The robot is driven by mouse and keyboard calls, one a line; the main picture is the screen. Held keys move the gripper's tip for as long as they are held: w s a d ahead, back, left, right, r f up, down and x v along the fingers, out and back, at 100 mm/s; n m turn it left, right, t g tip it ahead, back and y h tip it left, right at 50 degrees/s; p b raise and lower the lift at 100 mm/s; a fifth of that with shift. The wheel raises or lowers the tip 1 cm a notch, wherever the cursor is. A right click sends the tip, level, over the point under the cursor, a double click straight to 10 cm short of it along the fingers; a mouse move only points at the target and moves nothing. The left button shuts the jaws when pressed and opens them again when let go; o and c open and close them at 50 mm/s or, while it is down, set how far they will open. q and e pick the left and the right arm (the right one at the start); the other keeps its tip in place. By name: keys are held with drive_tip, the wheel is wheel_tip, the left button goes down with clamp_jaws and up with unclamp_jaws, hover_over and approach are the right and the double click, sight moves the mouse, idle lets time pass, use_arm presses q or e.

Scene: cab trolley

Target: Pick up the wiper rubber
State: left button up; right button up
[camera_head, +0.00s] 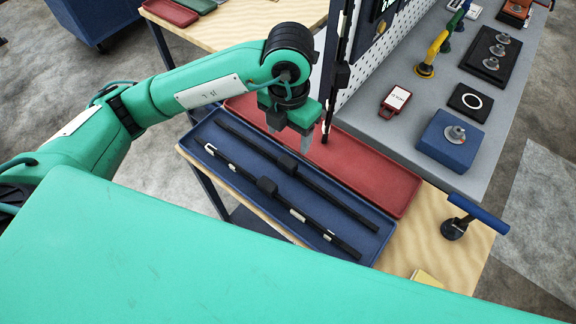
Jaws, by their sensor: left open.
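Two long dark wiper strips lie in the blue tray: a plain black one (335,197) at the back and one with pale patches (232,166) at the front, each with a black block at its middle. Another long dark strip (340,45) with a black block stands nearly upright by the pegboard, its lower end over the red tray. I cannot tell which is the wiper rubber. My left gripper (290,133) is open, pointing down, apparently empty, above the trays and just left of the upright strip. My right gripper is out of view.
The blue tray (310,238) and red tray (385,182) sit side by side on a wooden bench (455,235). A white pegboard (372,62) rises behind. A grey bench (440,95) at right holds a blue block (448,150) and a red tag (394,103).

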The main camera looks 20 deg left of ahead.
use_arm(q)
hover_over(288, 161)
wheel_tip(288, 161, down, 5)
drive_tip(key=shift+w+r, duration=0.1)
drive_tip(key=shift+w, duration=0.05)
drive_tip(key=shift+f+p, duration=0.65)
drive_tip(key=shift+p, duration=0.05)
drive_tip(key=f+p, duration=0.1)
drive_tip(key=f, duration=0.2)
drive_tip(key=shift+s+f, duration=0.15)
drive_tip(key=shift+s, duration=0.05)
drive_tip(key=shift+f, duration=0.4)
drive_tip(key=shift+c, duration=0.4)
drive_tip(key=c, duration=1.1)
